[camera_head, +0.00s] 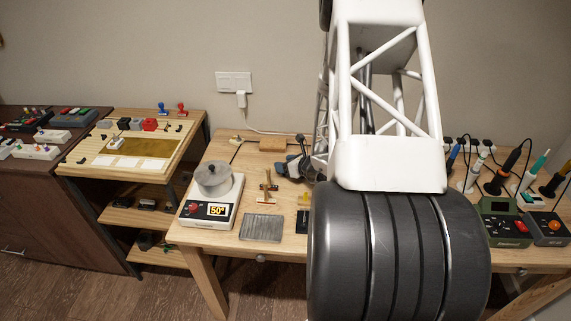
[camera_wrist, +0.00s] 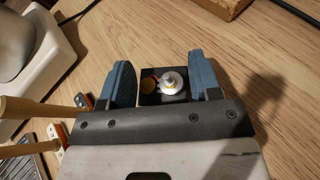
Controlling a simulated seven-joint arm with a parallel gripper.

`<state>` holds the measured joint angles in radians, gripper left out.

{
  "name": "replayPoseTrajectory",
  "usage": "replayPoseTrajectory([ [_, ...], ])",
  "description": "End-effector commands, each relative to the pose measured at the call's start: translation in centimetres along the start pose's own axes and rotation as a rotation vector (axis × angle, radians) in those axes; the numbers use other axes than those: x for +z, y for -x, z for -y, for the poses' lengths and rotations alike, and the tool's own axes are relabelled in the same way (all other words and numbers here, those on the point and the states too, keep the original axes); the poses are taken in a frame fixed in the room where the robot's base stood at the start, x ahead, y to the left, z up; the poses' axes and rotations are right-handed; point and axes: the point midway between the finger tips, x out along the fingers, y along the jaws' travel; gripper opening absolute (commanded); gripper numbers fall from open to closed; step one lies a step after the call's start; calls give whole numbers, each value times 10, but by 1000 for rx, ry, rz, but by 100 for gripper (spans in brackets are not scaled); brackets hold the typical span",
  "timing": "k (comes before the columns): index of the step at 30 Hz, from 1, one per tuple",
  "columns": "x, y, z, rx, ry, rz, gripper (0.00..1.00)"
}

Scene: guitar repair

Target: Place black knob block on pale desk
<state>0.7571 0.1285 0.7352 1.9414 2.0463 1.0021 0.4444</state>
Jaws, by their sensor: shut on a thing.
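The black knob block (camera_wrist: 151,93) is a small dark block with a silver-white knob on top and a round yellowish spot beside it. In the wrist view it sits between the two blue pads of my gripper (camera_wrist: 162,84), which is shut on it. Pale wood grain lies below; any gap under the block is hard to judge. In the head view my gripper (camera_head: 292,167) is small and dark over the back of the middle wooden desk (camera_head: 262,246), and the block is not distinguishable.
A white scale (camera_head: 208,211) carrying a metal pot (camera_head: 213,180), a grey metal plate (camera_head: 261,228) and a yellow-topped black piece (camera_head: 303,213) stand on the middle desk. A wooden block (camera_head: 273,143) lies at the back. The paler desk holds small blocks and white cards.

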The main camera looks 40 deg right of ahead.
Motion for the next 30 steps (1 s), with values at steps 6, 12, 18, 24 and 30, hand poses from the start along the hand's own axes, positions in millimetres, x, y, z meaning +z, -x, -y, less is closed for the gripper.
replayPoseTrajectory([
  [6,0,0,0,0,1,1,34],
  [12,-2,-1,0,0,1,1,60],
  [18,-2,-1,0,0,1,1,83],
  [24,-2,-1,0,0,1,1,83],
  [30,1,2,0,0,1,1,83],
])
